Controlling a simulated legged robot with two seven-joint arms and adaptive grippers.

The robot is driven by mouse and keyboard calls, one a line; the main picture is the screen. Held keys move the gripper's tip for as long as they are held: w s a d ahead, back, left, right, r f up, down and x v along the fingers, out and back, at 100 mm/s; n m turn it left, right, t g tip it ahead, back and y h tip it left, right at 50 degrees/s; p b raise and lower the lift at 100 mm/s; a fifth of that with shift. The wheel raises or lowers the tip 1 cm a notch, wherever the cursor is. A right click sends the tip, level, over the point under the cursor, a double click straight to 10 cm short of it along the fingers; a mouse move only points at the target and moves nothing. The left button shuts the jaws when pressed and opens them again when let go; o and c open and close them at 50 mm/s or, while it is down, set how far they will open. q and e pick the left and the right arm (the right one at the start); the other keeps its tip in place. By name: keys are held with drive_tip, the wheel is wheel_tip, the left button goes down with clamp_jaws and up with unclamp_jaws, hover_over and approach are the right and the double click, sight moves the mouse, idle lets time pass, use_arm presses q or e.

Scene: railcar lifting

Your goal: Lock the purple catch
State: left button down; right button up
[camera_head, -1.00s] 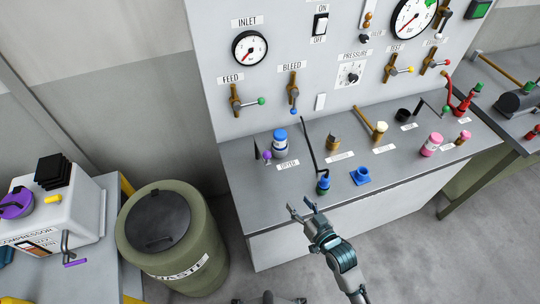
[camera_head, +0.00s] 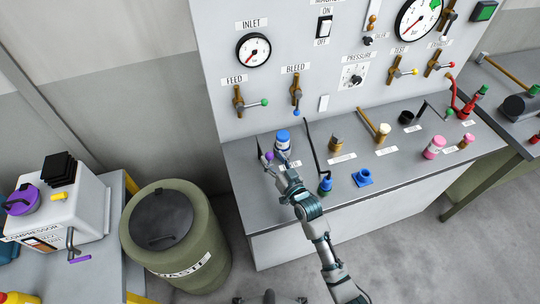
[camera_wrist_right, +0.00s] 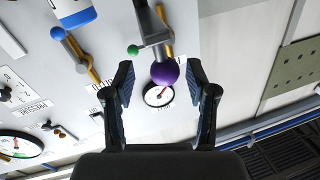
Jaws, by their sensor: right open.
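The purple catch shows as a purple ball knob (camera_head: 269,156) on a dark lever at the left end of the grey bench top. In the right wrist view the purple ball (camera_wrist_right: 165,74) lies between my two fingertips, with a grey bar behind it. My right gripper (camera_head: 279,166) is open at the ball, with a finger on each side in the wrist view (camera_wrist_right: 161,88). Clear gaps show between the ball and both fingers. The label beside the catch is partly hidden by my gripper. My left gripper is not in view.
A blue-capped bottle (camera_head: 283,142) stands close right of the catch. The panel (camera_head: 225,60) rises behind. A waste drum (camera_head: 180,240) stands left of the bench.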

drive_tip(key=shift+w+a, duration=0.3)
drive_tip(key=shift+w, duration=0.35)
drive_tip(key=shift+w+a, duration=0.1)
drive_tip(key=shift+a, duration=0.55)
drive_tip(key=c, duration=0.9)
drive_tip(key=shift+d+f, duration=0.1)
drive_tip(key=shift+d, duration=0.2)
clamp_jaws()
